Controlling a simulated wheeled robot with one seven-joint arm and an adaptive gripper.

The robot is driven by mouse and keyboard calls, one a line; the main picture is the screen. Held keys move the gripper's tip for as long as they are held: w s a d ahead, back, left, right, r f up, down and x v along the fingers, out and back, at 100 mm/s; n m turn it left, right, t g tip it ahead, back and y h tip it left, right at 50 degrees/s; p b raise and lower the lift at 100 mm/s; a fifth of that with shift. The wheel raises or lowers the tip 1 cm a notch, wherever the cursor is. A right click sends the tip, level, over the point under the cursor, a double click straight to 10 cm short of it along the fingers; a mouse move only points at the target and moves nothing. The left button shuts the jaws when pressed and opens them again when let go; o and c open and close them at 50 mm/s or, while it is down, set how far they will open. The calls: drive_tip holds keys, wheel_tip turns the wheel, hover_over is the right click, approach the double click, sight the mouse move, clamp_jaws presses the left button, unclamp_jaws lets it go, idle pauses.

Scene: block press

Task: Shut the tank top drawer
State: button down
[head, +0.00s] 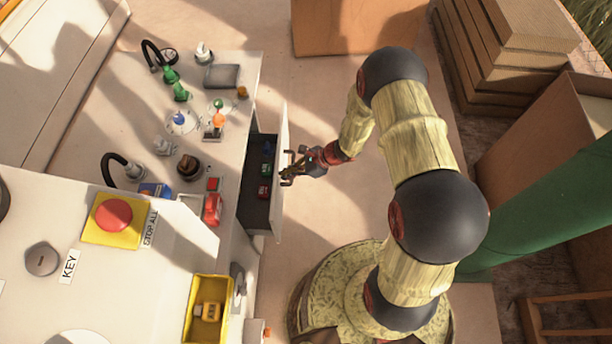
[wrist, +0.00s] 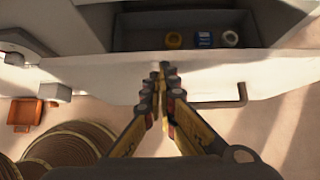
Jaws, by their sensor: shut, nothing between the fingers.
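The tank top drawer (head: 259,205) stands pulled out from the right side of the white console in the head view. Its dark inside holds a few small coloured items. In the wrist view the drawer's white front (wrist: 90,75) spans the picture, with the dark tray (wrist: 140,35) behind it and a brown bar handle (wrist: 226,103) on the front. My gripper (head: 291,170) is at the outer side of the drawer front. In the wrist view its fingertips (wrist: 162,70) are together with nothing between them, at the front left of the handle. Whether they touch it I cannot tell.
The console top (head: 228,120) carries knobs, levers and cables. A red stop button (head: 114,215) on a yellow plate and a yellow bin (head: 202,325) are at lower left. Floor right of the drawer is clear around my arm.

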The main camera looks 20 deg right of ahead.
drive_tip(key=w+a+b, duration=0.1)
drive_tip(key=w+a, duration=0.2)
drive_tip(key=a, duration=0.8)
drive_tip(key=shift+w+b, duration=0.35)
drive_tip(key=shift+b, duration=0.05)
drive_tip(key=shift+a, duration=0.15)
